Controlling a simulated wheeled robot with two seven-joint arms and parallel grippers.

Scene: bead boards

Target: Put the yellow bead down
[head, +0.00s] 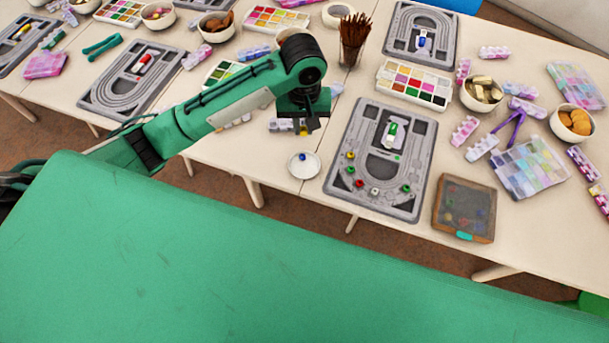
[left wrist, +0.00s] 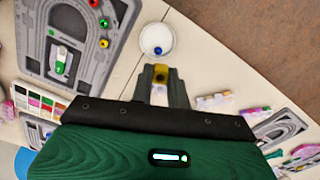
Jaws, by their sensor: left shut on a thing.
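My left gripper (head: 303,130) is above the table, just above and behind the small white dish (head: 304,170) in the head view. In the left wrist view, the gripper (left wrist: 160,76) is shut on the yellow bead (left wrist: 160,70), held between its fingertips. The white dish (left wrist: 148,38) lies just beyond the fingertips there, apart from them, with a dark blue bead (left wrist: 158,50) in it. The grey bead board (head: 400,207) is right of the dish and carries several coloured beads, including a red one (head: 360,183) and green ones (head: 406,188). My right gripper is out of view.
A dark framed tray (head: 466,182) lies right of the board, near the table's front edge. Behind the board are a paint-coloured bead box (head: 414,83) and a cup of brown sticks (head: 352,52). Other boards, bowls and boxes crowd the tables.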

